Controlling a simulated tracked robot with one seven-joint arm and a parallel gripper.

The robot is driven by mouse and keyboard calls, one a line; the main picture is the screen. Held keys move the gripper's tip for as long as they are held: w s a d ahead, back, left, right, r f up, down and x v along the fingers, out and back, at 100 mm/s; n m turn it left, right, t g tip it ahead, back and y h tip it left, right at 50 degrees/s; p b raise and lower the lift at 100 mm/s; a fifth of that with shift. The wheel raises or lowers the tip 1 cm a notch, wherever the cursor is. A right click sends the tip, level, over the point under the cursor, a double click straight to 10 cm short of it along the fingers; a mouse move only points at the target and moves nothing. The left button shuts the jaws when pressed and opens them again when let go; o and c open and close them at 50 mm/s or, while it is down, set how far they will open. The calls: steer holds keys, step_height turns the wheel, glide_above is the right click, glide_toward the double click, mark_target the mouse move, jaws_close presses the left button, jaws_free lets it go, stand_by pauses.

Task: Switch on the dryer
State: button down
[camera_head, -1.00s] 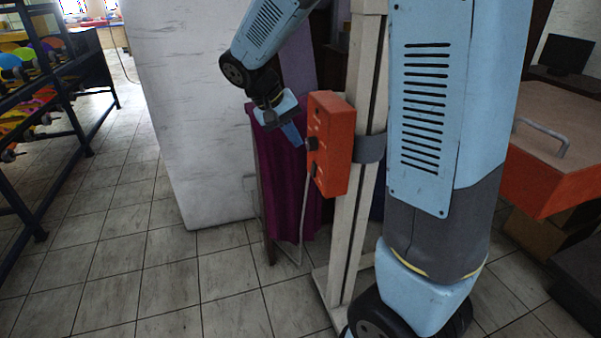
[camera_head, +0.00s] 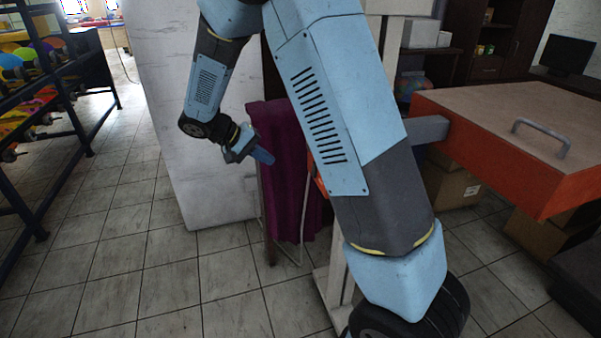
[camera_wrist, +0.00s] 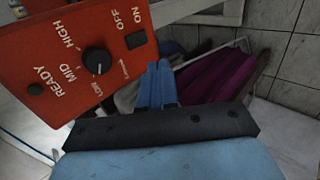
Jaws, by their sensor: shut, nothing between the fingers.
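The red control box (camera_wrist: 75,55) fills the upper left of the wrist view. It has a black rocker switch (camera_wrist: 137,40) beside the OFF and ON labels, a black knob (camera_wrist: 97,61) marked HIGH, MID and LOW, and a dark READY light (camera_wrist: 35,89). In the head view only an edge of the box (camera_head: 319,182) shows behind my arm. My gripper (camera_head: 264,156) is shut and empty, left of the box and apart from it. In the wrist view my gripper (camera_wrist: 157,72) has its fingertips just below the switch in the picture.
A big orange unit with a tan lid (camera_head: 530,110) and a grey handle (camera_head: 541,137) stands at the right. A purple cloth (camera_head: 287,175) hangs behind my gripper. Open floor lies front left.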

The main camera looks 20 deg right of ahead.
mark_target(314, 170)
steer(key=shift+d+r+x, duration=0.25)
steer(key=shift+r+x, duration=0.05)
steer(key=shift+x, duration=1.9)
steer(key=shift+d+r+x, duration=0.3)
steer(key=shift+x, duration=1.9)
steer(key=shift+d+r+x, duration=0.25)
steer(key=shift+x, duration=1.95)
steer(key=shift+d+f, duration=0.15)
